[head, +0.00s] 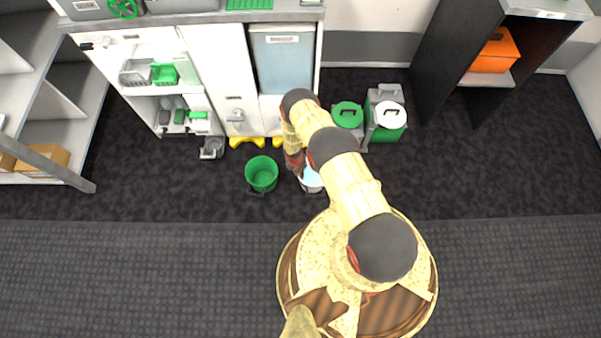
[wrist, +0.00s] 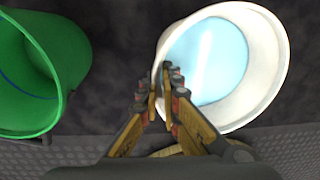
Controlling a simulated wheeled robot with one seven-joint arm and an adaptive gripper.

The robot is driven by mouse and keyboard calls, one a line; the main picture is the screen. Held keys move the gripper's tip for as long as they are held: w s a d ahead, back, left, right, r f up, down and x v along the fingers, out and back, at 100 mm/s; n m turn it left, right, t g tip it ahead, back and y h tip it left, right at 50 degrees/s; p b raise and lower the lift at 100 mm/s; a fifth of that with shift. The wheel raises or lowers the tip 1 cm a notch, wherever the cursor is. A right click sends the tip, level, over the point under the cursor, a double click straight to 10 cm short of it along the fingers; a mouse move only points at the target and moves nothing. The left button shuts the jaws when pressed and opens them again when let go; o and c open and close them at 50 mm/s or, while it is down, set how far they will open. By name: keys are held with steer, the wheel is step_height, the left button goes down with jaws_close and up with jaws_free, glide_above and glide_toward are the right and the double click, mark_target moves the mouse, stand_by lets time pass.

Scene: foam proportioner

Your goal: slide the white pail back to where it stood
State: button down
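The white pail (head: 313,184) stands upright on the dark floor, right of a green bucket (head: 262,174), and my arm partly covers it in the head view. In the wrist view the white pail (wrist: 258,92) is large at upper right, with a light-blue surface inside. My gripper (wrist: 161,86) is at the pail's left rim. Its fingers are closed close together, one on each side of the pail's wall, and appear shut on it. In the head view my gripper (head: 296,166) is at the pail's upper left edge.
The green bucket (wrist: 45,75) stands close on the left. Behind are a white cabinet (head: 225,75) with yellow feet, a green-lidded container (head: 348,115) and a green container with a white lid (head: 390,116). The floor in front and to the left is clear.

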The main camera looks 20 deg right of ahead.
steer(key=shift+s+f, duration=0.15)
steer(key=shift+s, duration=0.4)
steer(key=c, duration=2.4)
jaws_free()
steer(key=o, duration=0.4)
steer(key=shift+w, duration=0.35)
steer(key=shift+o, duration=0.2)
steer(key=shift+r, duration=0.2)
step_height(320, 180, up, 12)
steer(key=a, duration=0.1)
steer(key=shift+w+f, duration=0.15)
steer(key=shift+w, duration=0.05)
